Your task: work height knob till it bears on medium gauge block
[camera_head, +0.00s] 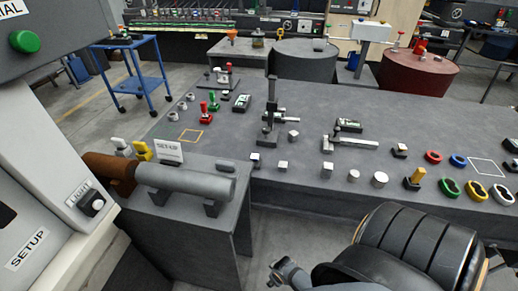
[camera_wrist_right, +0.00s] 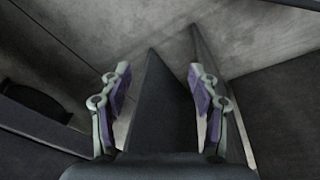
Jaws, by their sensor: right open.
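A dark upright height gauge (camera_head: 270,120) stands on the grey bench, with a small silver cross part at its side. Its knob is too small to pick out. Small silver blocks stand near it, among them one by its base (camera_head: 293,136) and one at the bench's front edge (camera_head: 283,166). I cannot tell which is the medium gauge block. My right gripper (camera_wrist_right: 160,98) is open, with nothing gripped between its purple-padded fingers. A grey part of it seems to show low in the head view, in front of the bench and well short of the gauge. My left gripper is out of view.
A grey cylinder (camera_head: 185,181) lies on a lower stand at left. Dark panels and floor lie beyond my right fingers.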

